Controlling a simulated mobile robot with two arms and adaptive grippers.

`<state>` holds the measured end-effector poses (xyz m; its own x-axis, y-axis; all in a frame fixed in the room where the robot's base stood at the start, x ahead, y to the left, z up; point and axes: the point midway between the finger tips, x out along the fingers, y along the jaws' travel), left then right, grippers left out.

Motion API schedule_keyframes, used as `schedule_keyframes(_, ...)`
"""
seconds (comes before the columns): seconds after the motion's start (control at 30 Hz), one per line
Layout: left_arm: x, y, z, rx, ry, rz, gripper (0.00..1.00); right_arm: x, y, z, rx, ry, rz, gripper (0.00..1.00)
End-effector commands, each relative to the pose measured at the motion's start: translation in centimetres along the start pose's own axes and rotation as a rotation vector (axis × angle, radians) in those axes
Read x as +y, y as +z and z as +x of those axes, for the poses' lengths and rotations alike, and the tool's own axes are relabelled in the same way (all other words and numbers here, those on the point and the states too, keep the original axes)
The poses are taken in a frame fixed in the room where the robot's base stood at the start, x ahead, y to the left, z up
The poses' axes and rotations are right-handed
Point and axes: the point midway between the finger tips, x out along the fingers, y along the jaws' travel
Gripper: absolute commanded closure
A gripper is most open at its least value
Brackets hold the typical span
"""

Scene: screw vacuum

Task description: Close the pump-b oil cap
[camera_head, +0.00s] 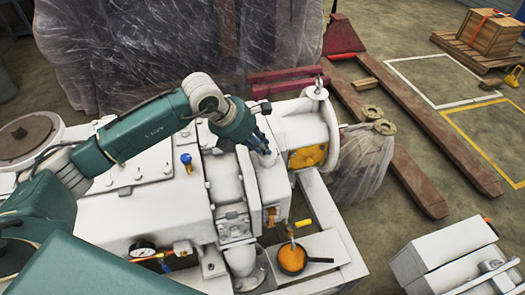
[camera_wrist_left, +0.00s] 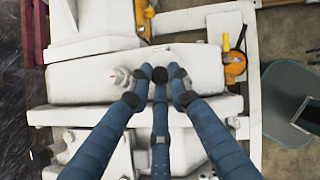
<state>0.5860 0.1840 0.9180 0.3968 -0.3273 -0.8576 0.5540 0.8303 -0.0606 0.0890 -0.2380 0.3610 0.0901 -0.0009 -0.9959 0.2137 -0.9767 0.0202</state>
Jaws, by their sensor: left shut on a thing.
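The white pump (camera_head: 165,210) fills the middle of the head view. My left gripper (camera_head: 261,146) reaches over it from the left, with its dark blue fingers pointing down at the pale top of the pump housing. In the left wrist view the fingers (camera_wrist_left: 156,88) are drawn together over a long white block (camera_wrist_left: 85,83). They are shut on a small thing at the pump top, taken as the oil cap. The fingers hide most of it, so I cannot tell how it is seated. My right gripper is in neither view.
A blue-topped valve (camera_head: 187,161) and a gauge (camera_head: 142,249) stand left of the gripper. Plastic sheeting (camera_head: 170,50) hangs behind.

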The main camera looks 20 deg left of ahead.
Motion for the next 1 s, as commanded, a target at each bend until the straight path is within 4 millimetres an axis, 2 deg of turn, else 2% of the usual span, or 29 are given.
schedule_keyframes(0.07, 0.2, -0.2, 0.2, -0.014, -0.002, -0.001, 1.00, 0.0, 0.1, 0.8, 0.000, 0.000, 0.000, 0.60)
schedule_keyframes(0.4, 0.2, 0.0, -0.1, -0.021, -0.004, -0.002, 1.00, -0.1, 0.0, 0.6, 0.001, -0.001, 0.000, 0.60)
schedule_keyframes(0.43, 0.2, 0.0, -0.1, -0.021, -0.004, -0.002, 0.76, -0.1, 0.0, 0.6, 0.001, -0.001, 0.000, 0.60)
schedule_keyframes(0.5, 0.1, 0.0, -0.1, -0.021, -0.004, -0.002, 0.63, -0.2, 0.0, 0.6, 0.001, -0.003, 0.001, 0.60)
schedule_keyframes(0.83, 0.1, -0.1, -0.3, -0.019, -0.005, -0.002, 0.63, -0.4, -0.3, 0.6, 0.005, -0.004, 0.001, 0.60)
schedule_keyframes(1.0, 0.2, -0.1, -2.4, -0.020, -0.003, -0.002, 0.63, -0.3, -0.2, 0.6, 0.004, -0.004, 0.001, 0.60)
